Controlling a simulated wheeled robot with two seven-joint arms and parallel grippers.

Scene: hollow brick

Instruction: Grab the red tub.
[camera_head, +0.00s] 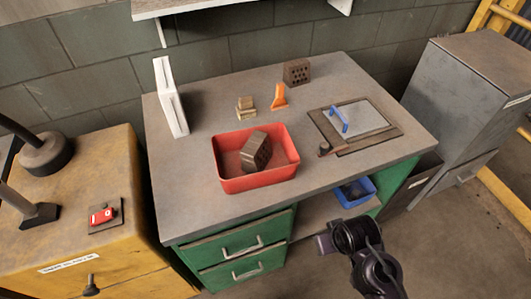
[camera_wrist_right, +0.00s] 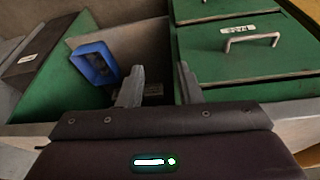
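The red tub (camera_head: 260,181) stands on the grey workbench, near its front edge, in the head view. A dark hollow brick (camera_head: 256,152) lies tilted inside it. My right gripper (camera_head: 322,243) is in front of the bench, below the top's front edge, to the right of the tub and apart from it. In the right wrist view its two fingers (camera_wrist_right: 160,88) are spread with nothing between them. The tub does not show in the wrist view. My left gripper is not in view.
The bench top (camera_head: 200,205) also holds a white upright panel (camera_head: 170,98), small tan blocks (camera_head: 246,107), an orange tool (camera_head: 279,97), another brick (camera_head: 297,72) and a framed plate with a blue handle (camera_head: 339,119). A blue bin (camera_head: 355,192) sits on the shelf below, beside green drawers (camera_head: 240,248).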

